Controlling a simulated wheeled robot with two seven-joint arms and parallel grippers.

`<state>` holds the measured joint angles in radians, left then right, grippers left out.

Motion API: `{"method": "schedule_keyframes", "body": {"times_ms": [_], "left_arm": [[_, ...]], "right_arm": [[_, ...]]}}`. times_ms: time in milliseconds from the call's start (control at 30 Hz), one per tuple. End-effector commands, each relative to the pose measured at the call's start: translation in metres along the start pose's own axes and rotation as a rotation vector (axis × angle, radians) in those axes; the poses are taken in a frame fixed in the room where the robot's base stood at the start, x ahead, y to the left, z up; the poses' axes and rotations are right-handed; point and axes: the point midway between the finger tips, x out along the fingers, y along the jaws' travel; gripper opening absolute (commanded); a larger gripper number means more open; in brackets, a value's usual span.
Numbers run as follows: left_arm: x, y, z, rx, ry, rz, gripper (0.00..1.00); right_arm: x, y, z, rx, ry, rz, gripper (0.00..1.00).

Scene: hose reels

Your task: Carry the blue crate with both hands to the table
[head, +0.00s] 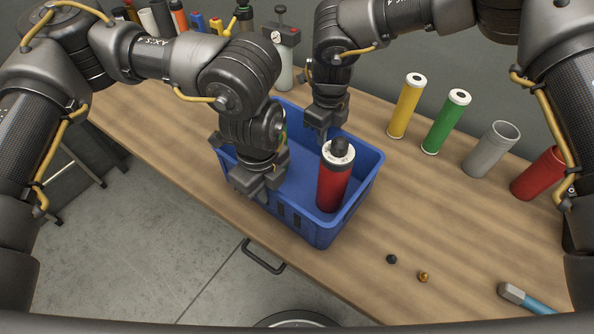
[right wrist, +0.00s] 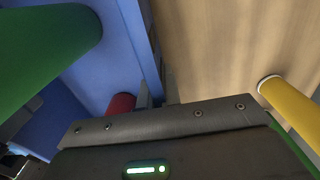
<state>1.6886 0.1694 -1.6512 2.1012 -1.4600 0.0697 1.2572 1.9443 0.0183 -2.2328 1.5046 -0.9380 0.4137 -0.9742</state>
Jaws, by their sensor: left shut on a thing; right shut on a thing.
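The blue crate (head: 330,222) is over the wooden table (head: 430,235); whether its base touches the top I cannot tell. A red cylinder (head: 334,185) with a black cap stands upright inside at the right end. My left gripper (head: 258,186) is shut on the near left wall. My right gripper (head: 324,122) is shut on the far wall. In the right wrist view, the blue crate wall (right wrist: 146,45) runs beside the gripper body, with a green cylinder (right wrist: 45,50) at the left and a red thing (right wrist: 121,103) below. My left arm hides part of the crate's inside.
A yellow cylinder (head: 406,106), green cylinder (head: 447,122), grey tube (head: 491,150) and red tube (head: 538,175) stand right of the crate. A dark nut (head: 391,259), brass piece (head: 423,277) and blue-handled tool (head: 525,299) lie in front. Several bottles stand at the back left.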

Motion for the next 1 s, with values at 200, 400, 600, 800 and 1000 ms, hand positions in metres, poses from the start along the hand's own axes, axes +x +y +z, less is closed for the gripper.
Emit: {"method": "schedule_keyframes", "body": {"times_ms": [200, 400, 600, 800, 1000], "left_arm": [[-0.001, 0.0, 0.0, -0.001, 0.0, -0.002, 0.0], [-0.006, 0.0, 0.0, -0.001, 0.0, -0.002, 0.0], [-0.021, 0.0, 0.0, -0.001, 0.0, -0.001, 0.0], [-0.041, 0.0, 0.0, 0.0, 0.0, -0.001, 0.0], [-0.051, 0.0, 0.0, 0.0, 0.0, -0.001, 0.0]], "right_arm": [[-0.002, -0.001, 0.001, 0.001, -0.002, -0.002, 0.0], [-0.007, -0.001, 0.001, 0.001, -0.002, -0.002, 0.0], [-0.022, -0.001, 0.001, 0.001, -0.002, -0.002, 0.0], [-0.041, -0.001, 0.001, 0.001, -0.002, -0.002, 0.0], [-0.052, -0.001, 0.0, 0.001, -0.001, -0.001, 0.0]]}}
